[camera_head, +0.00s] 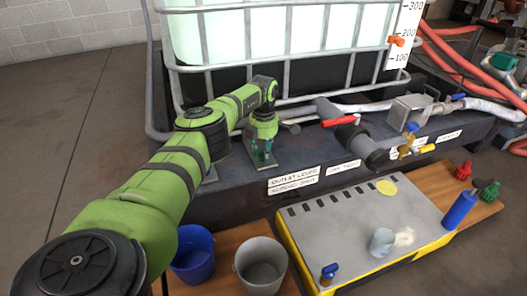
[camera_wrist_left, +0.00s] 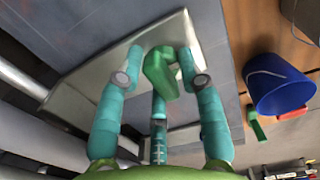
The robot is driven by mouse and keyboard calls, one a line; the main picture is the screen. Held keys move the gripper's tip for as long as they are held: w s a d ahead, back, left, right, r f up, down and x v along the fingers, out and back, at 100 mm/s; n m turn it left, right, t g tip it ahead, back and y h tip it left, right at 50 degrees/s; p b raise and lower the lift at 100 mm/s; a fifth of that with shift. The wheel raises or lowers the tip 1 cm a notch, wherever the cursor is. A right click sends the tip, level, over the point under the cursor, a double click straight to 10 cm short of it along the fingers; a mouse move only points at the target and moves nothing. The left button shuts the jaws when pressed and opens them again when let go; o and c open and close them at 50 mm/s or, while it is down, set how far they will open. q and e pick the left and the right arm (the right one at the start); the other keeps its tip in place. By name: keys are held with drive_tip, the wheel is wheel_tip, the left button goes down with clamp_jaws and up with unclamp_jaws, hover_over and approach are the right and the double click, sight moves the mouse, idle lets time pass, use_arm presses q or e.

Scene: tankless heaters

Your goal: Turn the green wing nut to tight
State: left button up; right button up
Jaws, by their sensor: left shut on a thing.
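The green wing nut (camera_wrist_left: 158,70) shows in the left wrist view, in front of a pale metal plate (camera_wrist_left: 75,85). My left gripper (camera_wrist_left: 160,62) has its teal fingers around the wing nut, one on each side and one below in the picture, and is shut on it. In the head view my left gripper (camera_head: 262,158) points down beside the metal bracket on the dark ledge, and it hides the wing nut there. My right gripper is not in view.
A caged white tank (camera_head: 290,35) stands behind the ledge. A red-handled valve (camera_head: 340,121) sticks out to the right of my gripper. A blue bucket (camera_head: 193,255) and a grey bucket (camera_head: 262,265) stand in front, beside a yellow-edged grey platform (camera_head: 335,225).

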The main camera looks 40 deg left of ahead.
use_arm(q)
drive_tip(key=shift+d+f, duration=0.1)
drive_tip(key=shift+d, duration=0.3)
drive_tip(key=o, duration=0.8)
drive_tip(key=shift+o, duration=1.2)
drive_tip(key=shift+a, duration=0.1)
drive_tip(key=shift+a, duration=0.1)
wheel_tip(320, 180, up, 12)
